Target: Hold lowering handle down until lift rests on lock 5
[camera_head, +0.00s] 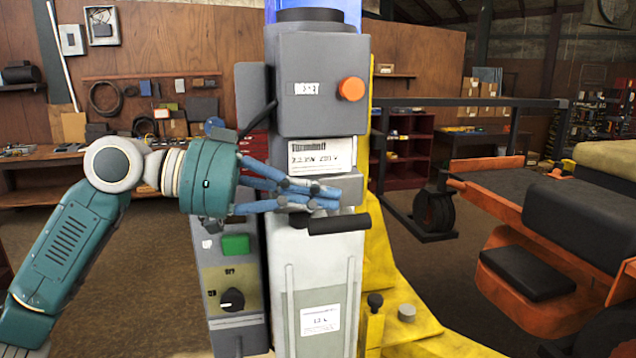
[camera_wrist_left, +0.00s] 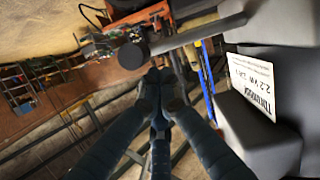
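The lift's grey power unit (camera_head: 318,90) stands in the middle of the head view. A black bar handle (camera_head: 340,223), apparently the lowering handle, sticks out to the right from its front, roughly level. My left gripper (camera_head: 332,196) reaches in from the left, its blue-grey fingers just above the handle. In the left wrist view the fingertips (camera_wrist_left: 160,82) are together with nothing visible between them. A dark bar (camera_wrist_left: 200,36) lies beyond them there, probably the handle. I cannot tell whether they touch it. Lock 5 cannot be made out. My right gripper is not in view.
An orange mower with a black seat (camera_head: 528,272) is at the right, beside a dark lift frame (camera_head: 440,235). A yellow base (camera_head: 440,345) lies at the unit's foot. A control box with a green button (camera_head: 235,244) and black knob is below my left gripper.

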